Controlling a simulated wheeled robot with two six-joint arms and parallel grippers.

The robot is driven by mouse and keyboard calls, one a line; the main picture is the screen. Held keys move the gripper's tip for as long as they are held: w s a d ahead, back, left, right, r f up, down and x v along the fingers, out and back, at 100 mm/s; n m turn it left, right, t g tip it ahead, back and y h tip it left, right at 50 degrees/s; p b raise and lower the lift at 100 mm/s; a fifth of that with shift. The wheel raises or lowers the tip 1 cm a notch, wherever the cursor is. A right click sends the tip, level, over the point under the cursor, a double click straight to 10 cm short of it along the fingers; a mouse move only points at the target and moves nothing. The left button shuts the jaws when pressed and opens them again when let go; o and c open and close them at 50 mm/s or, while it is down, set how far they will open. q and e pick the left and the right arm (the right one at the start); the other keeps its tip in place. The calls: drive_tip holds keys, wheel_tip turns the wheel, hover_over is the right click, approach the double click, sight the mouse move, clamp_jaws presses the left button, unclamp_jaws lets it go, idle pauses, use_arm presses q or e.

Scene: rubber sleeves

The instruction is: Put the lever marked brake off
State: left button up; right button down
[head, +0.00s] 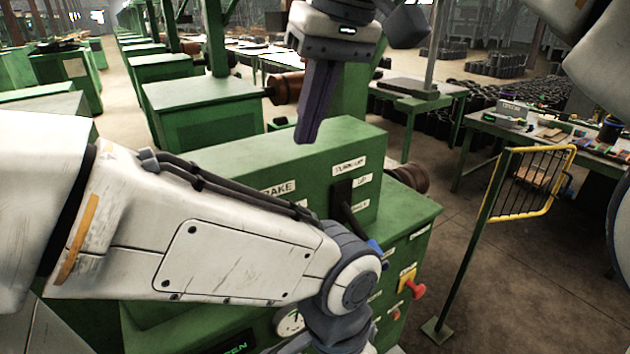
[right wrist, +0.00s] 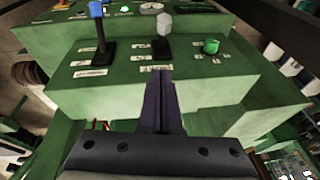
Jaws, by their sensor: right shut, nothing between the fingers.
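The green machine (head: 245,155) stands in front of me. The brake label (head: 277,188) on it is partly covered by my left arm, and the lever below it is hidden in the head view. In the right wrist view a grey-knobbed lever (right wrist: 163,26), likely the brake lever, stands out from a dark plate beyond my fingertips. A blue-knobbed lever (head: 356,226) sits under the turn-up label; it also shows in the right wrist view (right wrist: 99,28). My right gripper (head: 306,138) is shut and empty above the machine's top, fingers pointing down. My left gripper is out of view.
A green button (right wrist: 211,46) is beside the grey lever. A red knob (head: 415,290) on a yellow plate is at the machine's right. A yellow gate (head: 540,180) stands farther right. My left forearm crosses the machine's front. The air around my right gripper is clear.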

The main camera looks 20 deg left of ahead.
drive_tip(key=shift+a, duration=0.25)
drive_tip(key=shift+f, duration=0.1)
drive_tip(key=x, duration=0.3)
drive_tip(key=s+b+x, duration=0.1)
drive_tip(key=x, duration=0.3)
drive_tip(key=d+x, duration=0.1)
drive_tip(key=x, duration=0.3)
drive_tip(key=shift+s+a+f+b, duration=0.1)
drive_tip(key=shift+f+b, duration=0.25)
drive_tip(key=shift+f, duration=0.1)
drive_tip(key=shift+s+d+f, duration=0.25)
drive_tip(key=shift+s+f, duration=0.1)
drive_tip(key=shift+f, duration=0.35)
